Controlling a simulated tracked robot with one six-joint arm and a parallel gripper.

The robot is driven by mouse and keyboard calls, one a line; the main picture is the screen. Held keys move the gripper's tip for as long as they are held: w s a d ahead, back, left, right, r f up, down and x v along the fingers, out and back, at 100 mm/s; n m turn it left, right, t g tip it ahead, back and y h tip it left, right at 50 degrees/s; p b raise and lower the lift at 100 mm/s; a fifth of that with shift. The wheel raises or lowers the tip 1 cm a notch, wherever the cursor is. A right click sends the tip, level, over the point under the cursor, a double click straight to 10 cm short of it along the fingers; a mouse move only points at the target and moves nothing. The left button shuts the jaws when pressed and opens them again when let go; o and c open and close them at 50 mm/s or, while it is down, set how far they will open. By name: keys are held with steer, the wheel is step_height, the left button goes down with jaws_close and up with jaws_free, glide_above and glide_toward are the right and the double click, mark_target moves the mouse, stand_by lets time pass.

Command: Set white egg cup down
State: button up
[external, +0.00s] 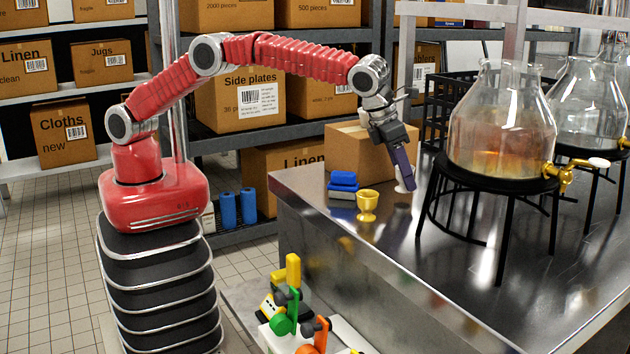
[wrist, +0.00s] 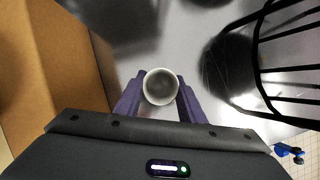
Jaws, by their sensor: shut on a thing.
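The white egg cup (wrist: 161,86) is between the two purple fingers of my gripper (wrist: 160,97) in the wrist view, seen from above with its round opening facing the camera. In the external view, my gripper (external: 408,186) points down over the steel counter (external: 330,190), and its fingers hide most of the cup; only a small white part (external: 400,188) shows beside them. My gripper is shut on the cup. I cannot tell whether the foot of the cup touches the counter.
A yellow egg cup (external: 367,205) and a blue sponge stack (external: 343,184) stand on the counter left of my gripper. A cardboard box (external: 360,150) is close behind. Black stands with glass dispensers (external: 500,120) are on the right. The counter's front part is clear.

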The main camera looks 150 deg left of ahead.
steer(key=shift+f, duration=0.95)
steer(key=o, duration=1.1)
steer(key=shift+f, duration=0.1)
steer(key=v, duration=1.2)
